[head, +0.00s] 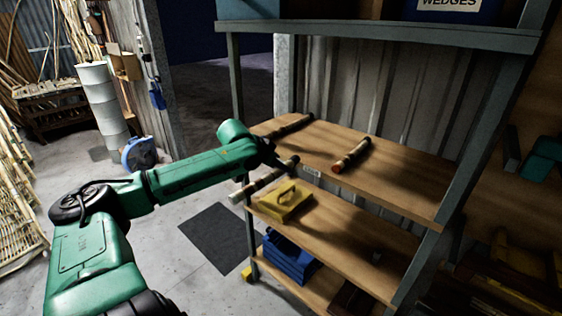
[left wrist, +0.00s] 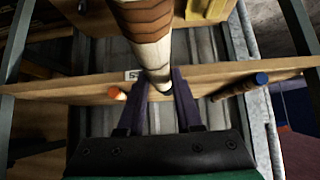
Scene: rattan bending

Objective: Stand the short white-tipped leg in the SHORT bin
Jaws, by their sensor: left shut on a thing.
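My left gripper (head: 280,167) is shut on a segmented brown leg with a pale white end (head: 237,196), held tilted in front of the shelf rack. In the left wrist view the leg (left wrist: 150,25) runs down from the top edge, and a pale stretch with a dark end lies at the gripper's fingers (left wrist: 160,98). Two other legs lie on the upper board: one with an orange-red tip (head: 352,155), one farther left (head: 290,126). I cannot make out a bin marked SHORT. My right gripper is not in view.
The rack's wooden upper board (head: 400,185) has free room at right. A yellow box (head: 285,200) sits on the board below and a blue bin (head: 290,258) lower down. A box marked WEDGES (head: 450,10) is on top. Metal posts (head: 238,85) flank the boards.

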